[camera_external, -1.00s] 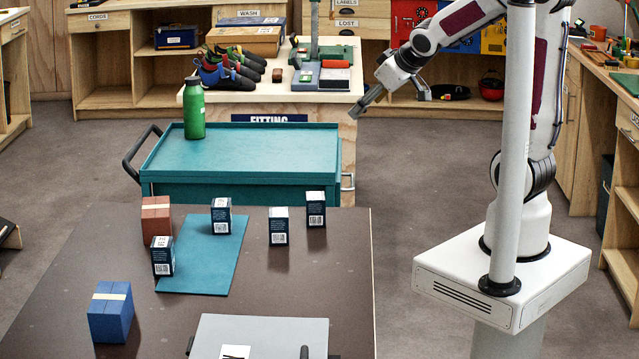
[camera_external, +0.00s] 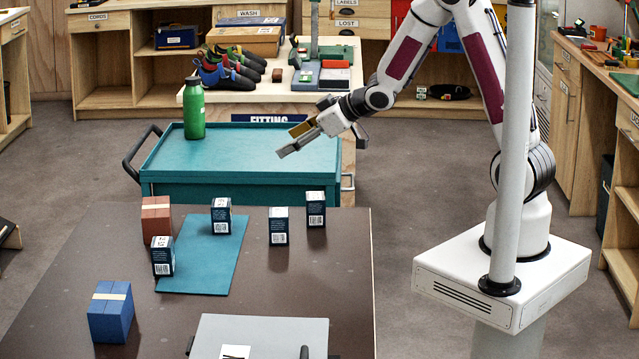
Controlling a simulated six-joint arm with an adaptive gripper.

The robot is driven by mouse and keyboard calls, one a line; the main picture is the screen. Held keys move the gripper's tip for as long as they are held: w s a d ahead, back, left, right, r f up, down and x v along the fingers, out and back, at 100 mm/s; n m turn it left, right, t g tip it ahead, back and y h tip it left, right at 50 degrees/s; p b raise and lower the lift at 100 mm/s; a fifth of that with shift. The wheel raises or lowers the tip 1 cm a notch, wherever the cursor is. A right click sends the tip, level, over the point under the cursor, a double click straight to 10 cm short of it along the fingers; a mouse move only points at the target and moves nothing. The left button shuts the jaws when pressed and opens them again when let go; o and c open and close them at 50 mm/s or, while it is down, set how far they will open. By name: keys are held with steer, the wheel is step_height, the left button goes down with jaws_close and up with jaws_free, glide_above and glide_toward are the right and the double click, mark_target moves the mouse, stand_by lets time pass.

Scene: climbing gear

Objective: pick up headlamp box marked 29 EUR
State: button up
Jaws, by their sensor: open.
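Several small dark boxes with white tops and barcode labels stand on the brown table. One box (camera_external: 221,216) is at the far end of the teal mat (camera_external: 205,270), and one box (camera_external: 162,256) is at the mat's left edge. Two more boxes stand right of the mat, a nearer one (camera_external: 278,226) and a farther one (camera_external: 316,209). The price marks are too small to read, so I cannot tell which is marked 29 EUR. My gripper (camera_external: 287,143) is open and empty, in the air over the teal cart, behind and above the boxes.
A reddish-brown block (camera_external: 156,218) stands left of the mat, and a blue block (camera_external: 110,312) stands nearer. A grey flat case (camera_external: 260,338) lies at the near edge. A green bottle (camera_external: 194,108) stands on the teal cart (camera_external: 240,190). The table's right side is clear.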

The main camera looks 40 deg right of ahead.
mark_target(227, 207)
steer(key=a+f+y, duration=0.1)
steer(key=a+f, duration=0.2)
steer(key=a+f+n+g+y, duration=0.1)
steer(key=a+f+y, duration=0.1)
steer(key=a+f, duration=0.1)
steer(key=a+f+n+y, duration=0.1)
steer(key=a+f+y, duration=0.1)
steer(key=a+f, duration=0.2)
steer(key=shift+s+a+f, duration=0.1)
steer(key=shift+s+a, duration=0.1)
steer(key=shift+a, duration=0.15)
steer(key=shift+s+a+f+n+y, duration=0.3)
steer(key=shift+a+f+y, duration=0.1)
steer(key=shift+a, duration=0.1)
steer(key=shift+w+a+f+g, duration=0.15)
steer(key=shift+w+a+f, duration=0.1)
steer(key=shift+w+a, duration=0.2)
steer(key=shift+w+a+f+g, duration=0.15)
steer(key=shift+w+a+f, duration=0.15)
steer(key=shift+a, duration=0.2)
steer(key=shift+w+a, duration=0.1)
steer(key=shift+w+a+f, duration=0.15)
steer(key=shift+w+a, duration=0.25)
steer(key=shift+a, duration=0.25)
steer(key=shift+w+a+f, duration=0.15)
steer(key=shift+w+a, duration=0.25)
steer(key=shift+a, duration=0.25)
steer(key=shift+x, duration=0.95)
